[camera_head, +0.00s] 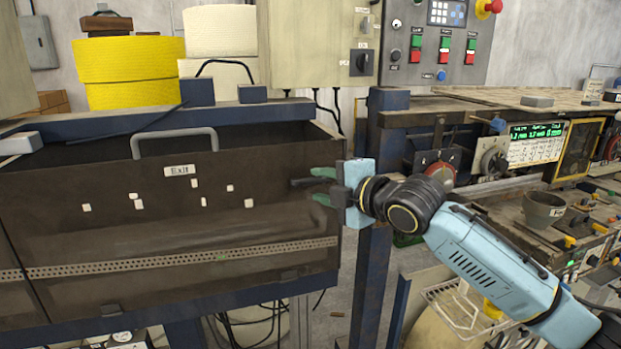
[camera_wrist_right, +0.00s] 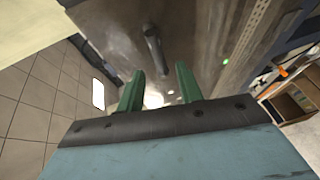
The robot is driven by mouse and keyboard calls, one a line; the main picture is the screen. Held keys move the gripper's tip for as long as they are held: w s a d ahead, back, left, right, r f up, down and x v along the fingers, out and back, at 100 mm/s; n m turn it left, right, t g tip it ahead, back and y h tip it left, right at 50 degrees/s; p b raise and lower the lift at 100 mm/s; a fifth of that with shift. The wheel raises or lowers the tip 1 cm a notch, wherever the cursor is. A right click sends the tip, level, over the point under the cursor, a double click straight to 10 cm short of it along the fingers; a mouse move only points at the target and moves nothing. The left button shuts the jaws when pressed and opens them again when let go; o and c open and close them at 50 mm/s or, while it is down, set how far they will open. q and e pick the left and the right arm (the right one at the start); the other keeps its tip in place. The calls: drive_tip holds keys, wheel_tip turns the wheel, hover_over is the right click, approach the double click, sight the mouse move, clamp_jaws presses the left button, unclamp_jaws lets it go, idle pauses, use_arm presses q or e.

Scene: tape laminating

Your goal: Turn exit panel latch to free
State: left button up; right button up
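The dark, see-through exit panel (camera_head: 110,235) fills the left of the head view, with an "Exit" label (camera_head: 180,170) and a grey bar handle (camera_head: 175,140) near its top. My right gripper (camera_head: 318,186) is at the panel's right end, pointing left. Its green fingers are apart with nothing seen between them; the right wrist view also shows this gap (camera_wrist_right: 160,85). A small dark piece (camera_head: 301,182) shows by the fingertips; I cannot tell if it is the latch or if they touch. A dark rod (camera_wrist_right: 154,50) lies ahead in the wrist view. My left gripper is not in view.
A blue post (camera_head: 370,285) stands just below and right of the right gripper. A workbench with a cup (camera_head: 543,208) and tools is at the right. Yellow (camera_head: 130,72) and cream rolls stand behind the panel. A control panel (camera_head: 435,45) hangs at the back.

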sight(309, 182)
drive_tip(key=shift+p+x, duration=0.3)
drive_tip(key=shift+x, duration=1.75)
clamp_jaws()
